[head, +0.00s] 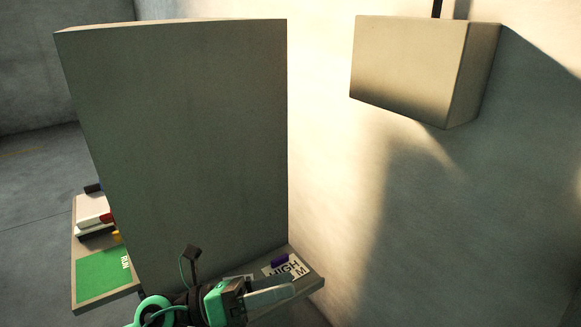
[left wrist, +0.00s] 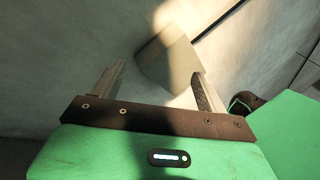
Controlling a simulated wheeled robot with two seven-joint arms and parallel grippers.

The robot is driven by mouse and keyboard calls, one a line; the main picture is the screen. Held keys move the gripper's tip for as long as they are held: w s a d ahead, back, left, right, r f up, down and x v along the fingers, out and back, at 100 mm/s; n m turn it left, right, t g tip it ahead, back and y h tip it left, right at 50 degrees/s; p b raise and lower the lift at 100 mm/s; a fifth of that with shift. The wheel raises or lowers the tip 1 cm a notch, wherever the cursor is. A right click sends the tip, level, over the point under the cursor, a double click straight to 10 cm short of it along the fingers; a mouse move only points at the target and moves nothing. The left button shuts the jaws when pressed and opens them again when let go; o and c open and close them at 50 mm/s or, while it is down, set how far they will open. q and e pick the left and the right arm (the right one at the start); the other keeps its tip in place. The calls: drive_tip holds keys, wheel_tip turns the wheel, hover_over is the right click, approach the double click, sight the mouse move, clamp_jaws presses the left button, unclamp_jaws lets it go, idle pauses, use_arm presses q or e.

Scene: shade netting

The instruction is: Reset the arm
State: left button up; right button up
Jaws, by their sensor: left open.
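My left gripper (head: 272,293) shows at the bottom middle of the head view, in front of a low shelf and below a tall grey panel. Its fingers point right. In the left wrist view the two fingers of this gripper (left wrist: 158,76) stand apart with nothing held between them. A pale box on the wall (left wrist: 168,58) shows beyond and between the fingertips there, apart from them. My right gripper is not in view.
The tall grey panel (head: 185,130) stands on the shelf (head: 308,286), which carries cards and small items. A green sheet (head: 102,275) lies at the left. A box (head: 408,62) juts from the wall at upper right. Open floor (head: 35,220) shows at far left.

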use_arm(q)
drive_tip(key=w+a+n+t+y, duration=0.3)
drive_tip(key=a+n+t+y, duration=0.25)
drive_tip(key=n+t, duration=0.5)
drive_tip(key=w+a+n+t+y, duration=0.3)
drive_tip(key=a+n+t+y, duration=0.3)
drive_tip(key=n, duration=0.7)
drive_tip(key=s+a+f+n+g+y, duration=0.1)
drive_tip(key=a+f+n+g+y, duration=0.1)
drive_tip(key=a+f+n+y, duration=0.35)
drive_tip(key=s+a+f+n+g+y, duration=0.2)
drive_tip(key=a+f+n+g+y, duration=0.1)
drive_tip(key=f+n, duration=0.45)
drive_tip(key=s+f+n+g, duration=0.5)
drive_tip(key=s+f+g, duration=0.7)
drive_tip(key=s+f, duration=0.65)
wheel_tip(320, 180, down, 31)
drive_tip(key=s+g, duration=0.1)
drive_tip(key=s, duration=0.2)
drive_tip(key=s+a+f, duration=0.2)
drive_tip(key=s+f, duration=0.6)
drive_tip(key=s, duration=0.1)
drive_tip(key=s+a+f+g, duration=0.1)
drive_tip(key=s+a+f, duration=0.1)
drive_tip(key=s+f, duration=0.7)
drive_tip(key=shift+f, duration=0.3)
